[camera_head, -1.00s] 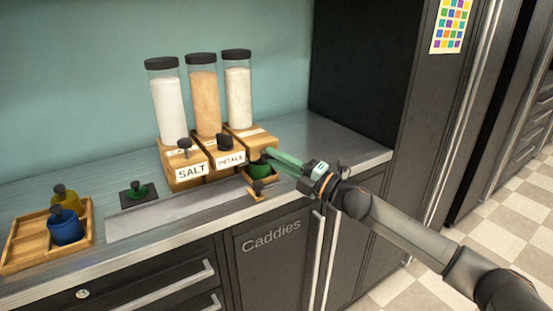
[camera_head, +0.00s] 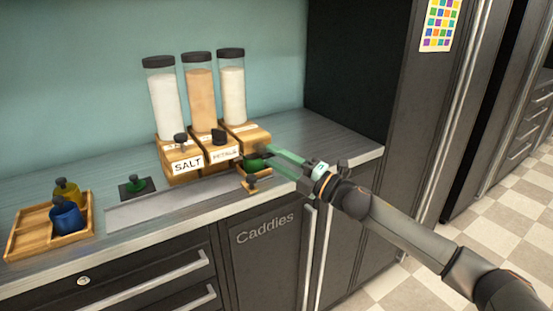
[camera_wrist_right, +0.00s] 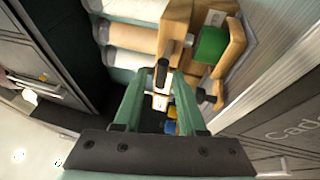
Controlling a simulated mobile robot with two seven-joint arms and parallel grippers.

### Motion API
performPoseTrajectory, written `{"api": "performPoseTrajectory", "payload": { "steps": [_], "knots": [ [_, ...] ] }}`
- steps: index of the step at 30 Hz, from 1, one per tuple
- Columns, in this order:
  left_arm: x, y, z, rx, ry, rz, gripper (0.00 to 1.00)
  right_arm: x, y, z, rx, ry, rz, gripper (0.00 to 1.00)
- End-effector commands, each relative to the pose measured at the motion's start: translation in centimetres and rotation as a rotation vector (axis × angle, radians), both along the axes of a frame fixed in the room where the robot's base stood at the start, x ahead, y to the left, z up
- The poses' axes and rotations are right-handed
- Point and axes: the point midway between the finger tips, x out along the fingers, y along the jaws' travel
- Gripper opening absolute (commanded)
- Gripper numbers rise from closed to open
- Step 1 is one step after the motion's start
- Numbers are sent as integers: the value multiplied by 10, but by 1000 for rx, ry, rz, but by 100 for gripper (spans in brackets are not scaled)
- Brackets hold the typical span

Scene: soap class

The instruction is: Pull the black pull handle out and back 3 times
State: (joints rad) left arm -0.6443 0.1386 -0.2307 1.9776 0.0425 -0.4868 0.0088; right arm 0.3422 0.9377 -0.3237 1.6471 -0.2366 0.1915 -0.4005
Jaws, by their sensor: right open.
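Three wooden dispensers with clear jars stand on the counter. The black pull handle (camera_head: 218,136) sticks up at the front of the middle dispenser, whose label seems to read PETALS. A black handle, likely the same one, shows in the right wrist view (camera_wrist_right: 162,70) between and beyond my fingertips. My right gripper (camera_head: 268,156) is open and empty, right of the right-hand dispenser and short of the black handle. It also shows in the right wrist view (camera_wrist_right: 158,84). Its fingers point left toward the dispensers. My left gripper is not in view.
A green cup (camera_head: 252,161) sits by the right-hand dispenser, close to my fingertips, with a dark knob (camera_head: 251,181) in front. The SALT dispenser (camera_head: 187,165) is at the left. A wooden tray (camera_head: 25,238) holds blue and yellow bottles. A grey strip (camera_head: 150,211) is clear.

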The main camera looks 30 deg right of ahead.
Motion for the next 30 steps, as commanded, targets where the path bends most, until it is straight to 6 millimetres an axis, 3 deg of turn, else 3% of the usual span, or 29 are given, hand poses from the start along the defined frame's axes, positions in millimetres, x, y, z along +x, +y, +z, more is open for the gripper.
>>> {"api": "performPoseTrajectory", "payload": {
  "steps": [14,30],
  "knots": [
    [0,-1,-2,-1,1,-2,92,-7,-4,-4,1,4,-3,47],
    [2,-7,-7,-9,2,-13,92,-63,-30,-16,0,5,-2,47]
  ]
}}
